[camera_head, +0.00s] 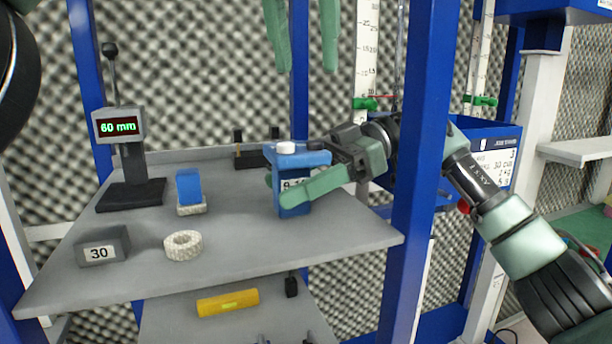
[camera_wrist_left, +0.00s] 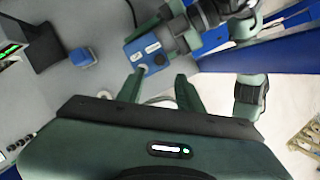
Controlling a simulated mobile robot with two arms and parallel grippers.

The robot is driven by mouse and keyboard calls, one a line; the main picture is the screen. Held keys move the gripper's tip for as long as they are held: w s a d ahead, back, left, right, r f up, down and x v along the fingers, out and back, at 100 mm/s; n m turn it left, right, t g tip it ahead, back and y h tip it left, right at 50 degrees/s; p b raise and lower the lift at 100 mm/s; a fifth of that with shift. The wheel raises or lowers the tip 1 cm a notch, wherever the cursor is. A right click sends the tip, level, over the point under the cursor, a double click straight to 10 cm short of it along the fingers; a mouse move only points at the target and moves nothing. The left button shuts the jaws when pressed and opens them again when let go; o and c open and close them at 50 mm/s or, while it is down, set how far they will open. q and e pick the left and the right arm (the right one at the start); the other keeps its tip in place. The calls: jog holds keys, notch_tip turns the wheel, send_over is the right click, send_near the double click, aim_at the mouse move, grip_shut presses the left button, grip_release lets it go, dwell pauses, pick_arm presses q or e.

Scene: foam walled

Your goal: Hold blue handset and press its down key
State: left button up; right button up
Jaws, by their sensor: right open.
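The blue handset (camera_head: 291,200) stands upright on the grey shelf near its right side, with a white round key on top. The left wrist view shows the handset (camera_wrist_left: 147,45) from above, with two white labels, one pale key and one dark round key. Which is the down key I cannot tell. My right gripper (camera_head: 278,190) reaches in from the right, its open fingers around the handset; the far finger is mostly hidden. My left gripper (camera_head: 303,70) hangs above and behind in the picture, fingers apart and empty; its tips show near the handset's pale key (camera_wrist_left: 155,85).
A blue post (camera_head: 415,170) stands beside my right arm.

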grip_shut()
pick_arm(q)
grip_shut()
dwell(1.6)
